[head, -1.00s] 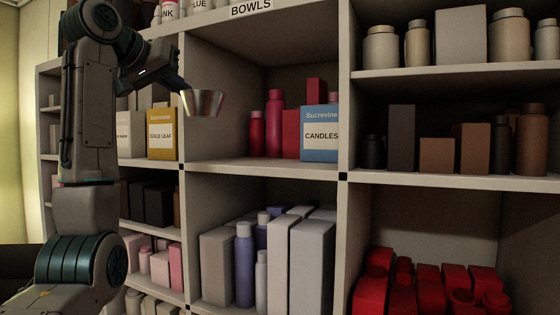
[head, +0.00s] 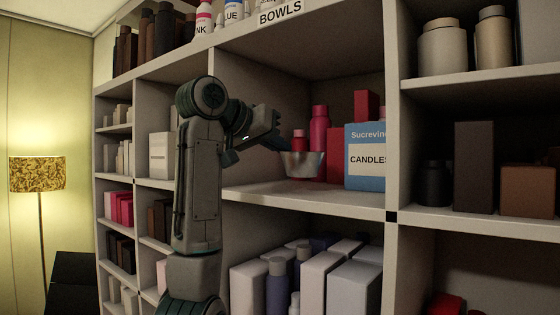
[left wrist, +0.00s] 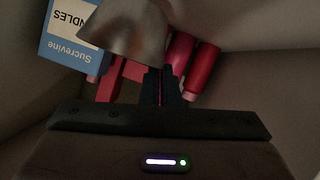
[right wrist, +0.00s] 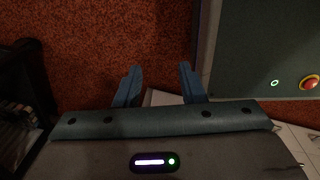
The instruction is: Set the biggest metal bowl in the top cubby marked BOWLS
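A metal bowl (head: 303,165) is held at its rim by my left gripper (head: 283,147), inside the cubby under the BOWLS label (head: 280,13). In the head view the bowl looks upright and a little above the cubby floor (head: 330,197). In the left wrist view the bowl (left wrist: 130,28) is partly cut off by the top edge, and the left gripper (left wrist: 162,75) has its fingers close together at the rim. My right gripper (right wrist: 160,85) is open and empty over a reddish-brown floor, away from the shelves.
A blue CANDLES box (head: 366,160) stands right of the bowl. Red bottles (head: 319,130) and red boxes (head: 340,135) stand behind it. The cubby's left part and front are bare. A cubby divider (head: 393,130) closes the right side. A lamp (head: 38,175) stands far left.

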